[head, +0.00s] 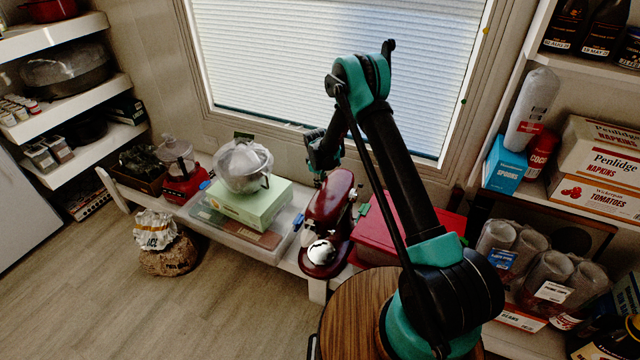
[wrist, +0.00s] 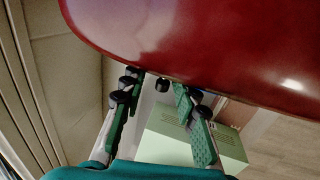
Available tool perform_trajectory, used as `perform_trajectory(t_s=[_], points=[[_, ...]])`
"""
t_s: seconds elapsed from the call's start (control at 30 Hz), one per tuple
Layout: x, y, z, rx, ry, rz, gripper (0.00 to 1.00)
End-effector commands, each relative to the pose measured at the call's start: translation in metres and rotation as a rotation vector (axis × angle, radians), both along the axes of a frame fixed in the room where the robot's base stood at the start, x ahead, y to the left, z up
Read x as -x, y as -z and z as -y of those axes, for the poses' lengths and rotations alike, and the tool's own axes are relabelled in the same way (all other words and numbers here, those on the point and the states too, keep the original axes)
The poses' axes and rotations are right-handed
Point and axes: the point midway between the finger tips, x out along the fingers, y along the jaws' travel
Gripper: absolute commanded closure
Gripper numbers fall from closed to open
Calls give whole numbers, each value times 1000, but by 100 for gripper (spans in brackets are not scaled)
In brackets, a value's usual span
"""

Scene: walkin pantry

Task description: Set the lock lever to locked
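A dark red stand mixer (head: 328,205) with a shiny metal bowl (head: 321,252) stands on the low white bench under the window. Its glossy rounded red body (wrist: 215,45) fills the top of the wrist view. A small black knob (wrist: 162,85), possibly the lock lever, shows just below the red body, between my fingertips in the picture. I cannot tell its setting or whether a finger touches it. My gripper (wrist: 157,84) is open, its two green-padded fingers apart close under the red body. In the head view my wrist is at the mixer's window side; the fingertips are not clear.
A pale green box (head: 250,204) carrying a wrapped round appliance (head: 243,165) stands left of the mixer. A red box (head: 410,236) lies to its right. The window (head: 340,70) is close behind.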

Motion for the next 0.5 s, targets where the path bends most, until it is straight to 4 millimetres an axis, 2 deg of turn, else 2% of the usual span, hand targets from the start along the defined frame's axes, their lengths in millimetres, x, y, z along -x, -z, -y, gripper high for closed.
perform_trajectory(t_s=[0.33, 0.5], points=[[2, -1, -1, 0, -1, -2, 64], [5, -16, -2, -1, -1, -3, 64]])
